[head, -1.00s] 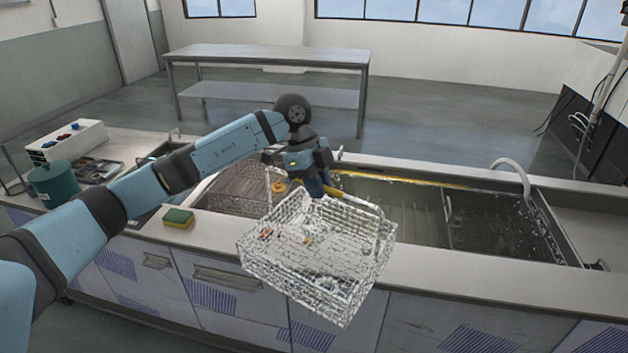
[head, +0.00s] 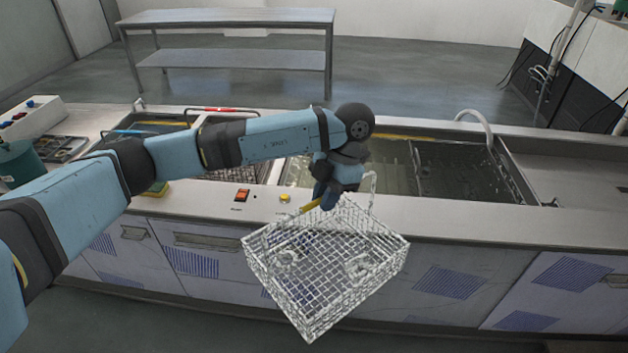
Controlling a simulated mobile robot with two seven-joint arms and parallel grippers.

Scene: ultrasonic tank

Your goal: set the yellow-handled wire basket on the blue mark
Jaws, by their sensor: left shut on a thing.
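The wire basket (head: 325,275) is a pale open mesh box with a yellow handle (head: 311,206). Some small metal parts seem to lie in it, blurred by the mesh. My left gripper (head: 328,196) is shut on the yellow handle. The basket hangs in front of the counter's front edge, slightly tilted, over the cabinet fronts and floor in the picture. The blue mark is not seen in this view. My right gripper is not in view.
The steel counter (head: 470,222) holds sunken tanks, with a liquid-filled tank (head: 390,165) behind my gripper. A curved tap (head: 478,118) stands at its back. A red switch (head: 242,195) and yellow button (head: 285,198) sit near the front edge. The right counter top is clear.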

